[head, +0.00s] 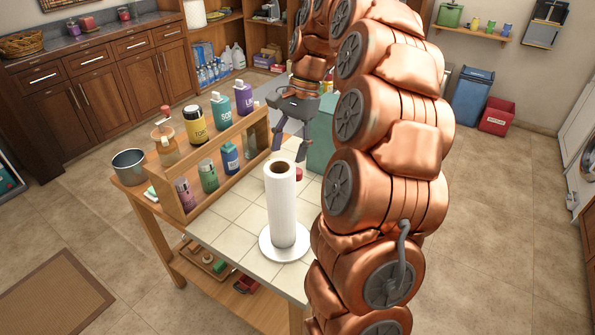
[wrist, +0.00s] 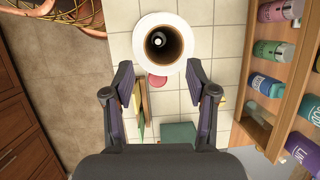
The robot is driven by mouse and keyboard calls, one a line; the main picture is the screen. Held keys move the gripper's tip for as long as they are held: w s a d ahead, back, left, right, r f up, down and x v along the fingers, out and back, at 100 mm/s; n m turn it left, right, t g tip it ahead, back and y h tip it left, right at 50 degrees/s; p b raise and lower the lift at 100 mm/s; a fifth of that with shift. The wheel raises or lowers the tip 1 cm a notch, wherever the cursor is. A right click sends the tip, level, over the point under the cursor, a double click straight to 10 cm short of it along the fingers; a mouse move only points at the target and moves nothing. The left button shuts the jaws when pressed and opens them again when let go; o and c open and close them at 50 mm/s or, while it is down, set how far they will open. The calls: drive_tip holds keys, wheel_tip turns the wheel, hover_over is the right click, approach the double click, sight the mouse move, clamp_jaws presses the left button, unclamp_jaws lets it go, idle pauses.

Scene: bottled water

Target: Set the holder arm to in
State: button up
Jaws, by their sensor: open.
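The paper towel holder stands on the tiled table top, with its round white base (head: 270,249) showing under an upright white paper roll (head: 281,208). In the wrist view the roll (wrist: 160,69) is seen end-on at the top centre, with a pale post tip (wrist: 157,41) inside its dark core. I cannot make out a separate holder arm in either view. My gripper (head: 290,148) is open and empty, above the table and behind the roll in the head view. In the wrist view the gripper (wrist: 159,84) has its fingers apart, just below the roll's end.
A wooden rack (head: 223,139) with several bottles stands left of the roll. A metal pot (head: 129,167) sits at the table's left corner. A teal box (head: 320,135) stands behind my gripper, partly hidden by my arm. Tiles in front of the rack are clear.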

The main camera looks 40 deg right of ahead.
sight(298, 169)
drive_tip(key=d+f+m, duration=0.1)
drive_tip(key=d+m, duration=0.2)
drive_tip(key=d, duration=0.3)
drive_tip(key=shift+w+p+x, duration=0.15)
drive_tip(key=shift+p+x, duration=0.15)
drive_tip(key=shift+x, duration=1.05)
drive_tip(key=shift+w+p+x, duration=0.2)
drive_tip(key=shift+p+x, duration=0.15)
drive_tip(key=shift+x, duration=0.95)
drive_tip(key=shift+w+p+x, duration=0.15)
drive_tip(key=shift+p+x, duration=0.15)
drive_tip(key=shift+x, duration=1.05)
drive_tip(key=shift+a, duration=0.15)
drive_tip(key=shift+c, duration=0.2)
clamp_jaws()
